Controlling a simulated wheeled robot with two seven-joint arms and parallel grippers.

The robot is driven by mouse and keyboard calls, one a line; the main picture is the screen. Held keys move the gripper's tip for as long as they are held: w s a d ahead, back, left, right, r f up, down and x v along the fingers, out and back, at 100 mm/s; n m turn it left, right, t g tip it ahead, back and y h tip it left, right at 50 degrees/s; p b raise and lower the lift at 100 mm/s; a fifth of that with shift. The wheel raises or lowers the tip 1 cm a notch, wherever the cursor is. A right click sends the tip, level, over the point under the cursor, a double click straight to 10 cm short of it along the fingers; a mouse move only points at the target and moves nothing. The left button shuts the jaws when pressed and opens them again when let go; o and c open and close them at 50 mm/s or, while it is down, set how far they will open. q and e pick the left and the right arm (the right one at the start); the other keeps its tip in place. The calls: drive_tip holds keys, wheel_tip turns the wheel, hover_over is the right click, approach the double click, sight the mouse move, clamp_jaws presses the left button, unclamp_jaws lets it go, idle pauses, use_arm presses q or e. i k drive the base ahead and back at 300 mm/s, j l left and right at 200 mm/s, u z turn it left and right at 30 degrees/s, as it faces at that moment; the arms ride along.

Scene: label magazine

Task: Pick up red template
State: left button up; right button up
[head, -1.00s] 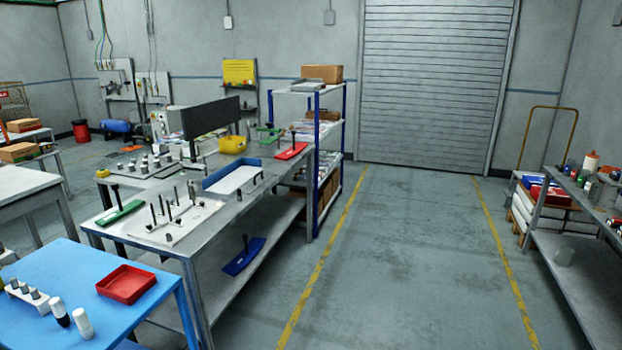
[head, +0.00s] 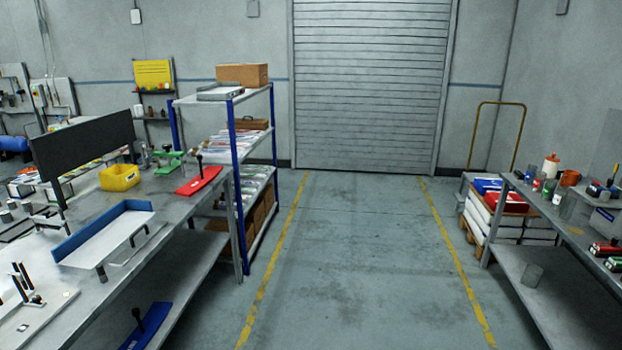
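The red template (head: 199,181) is a flat red plate with a dark upright knob. It lies near the far right corner of the long grey workbench (head: 176,212) on the left in the head view. A green piece with a clamp-like fixture (head: 168,157) stands just behind and left of it. A blue template (head: 147,327) with a dark knob lies on the bench's lower shelf. Neither of my grippers shows in the head view.
A blue-posted shelf rack (head: 237,165) stands right behind the bench. A yellow bin (head: 119,177) and a blue-white tray (head: 106,236) are on the bench. The floor aisle (head: 345,260) between yellow lines is clear. Another bench (head: 562,230) stands at right.

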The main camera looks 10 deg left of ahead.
sight(206, 176)
drive_tip(key=i+u, duration=0.1)
drive_tip(key=i, duration=0.8)
drive_tip(key=i+l, duration=0.2)
drive_tip(key=i, duration=0.75)
drive_tip(key=j+u, duration=0.05)
